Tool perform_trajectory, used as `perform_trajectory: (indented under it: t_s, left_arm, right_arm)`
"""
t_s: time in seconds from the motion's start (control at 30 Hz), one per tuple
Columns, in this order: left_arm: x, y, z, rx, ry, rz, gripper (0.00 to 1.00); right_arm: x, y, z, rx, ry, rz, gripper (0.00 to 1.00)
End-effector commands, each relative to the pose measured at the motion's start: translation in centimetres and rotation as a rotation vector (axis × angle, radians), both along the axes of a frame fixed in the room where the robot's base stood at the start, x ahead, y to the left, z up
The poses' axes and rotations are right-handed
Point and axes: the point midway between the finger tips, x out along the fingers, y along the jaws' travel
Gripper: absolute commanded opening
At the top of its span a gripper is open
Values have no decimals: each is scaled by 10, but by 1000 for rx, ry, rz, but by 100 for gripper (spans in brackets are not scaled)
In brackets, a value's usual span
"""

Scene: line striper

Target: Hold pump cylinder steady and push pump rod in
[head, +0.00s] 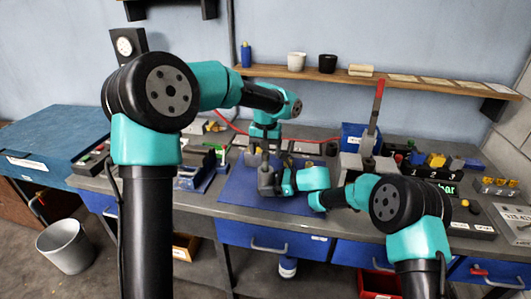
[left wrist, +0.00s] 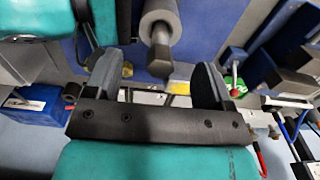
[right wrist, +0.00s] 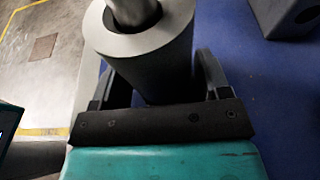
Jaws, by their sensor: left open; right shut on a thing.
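The pump cylinder (head: 266,181), a grey upright tube, stands over the blue mat on the bench. My right gripper (head: 277,180) is shut on it from the right. The right wrist view shows the thick cylinder (right wrist: 150,55) between the fingers, with the lighter pump rod (right wrist: 134,12) coming out of its top end. My left gripper (head: 264,149) is open, above and close to the cylinder. In the left wrist view the rod's darker end (left wrist: 160,62) shows between the spread fingers, with a gap on both sides. Depth and contact there are hard to judge.
The blue mat (head: 235,190) has bare room around the pump. A grey block (right wrist: 290,16) with a hole lies on it. A red-topped lever (head: 376,105) rises to the right. Small parts and bins crowd both bench ends. A shelf (head: 345,75) runs behind.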

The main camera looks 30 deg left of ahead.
Motion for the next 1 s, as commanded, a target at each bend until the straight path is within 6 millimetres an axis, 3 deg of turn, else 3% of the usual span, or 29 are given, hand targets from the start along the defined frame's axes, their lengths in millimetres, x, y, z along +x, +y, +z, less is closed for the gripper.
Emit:
perform_trajectory:
  t_s: [1.0]
  left_arm:
    - [0,0,55,0,-1,0,76]
  right_arm:
    - [0,0,0,0,0,0,56]
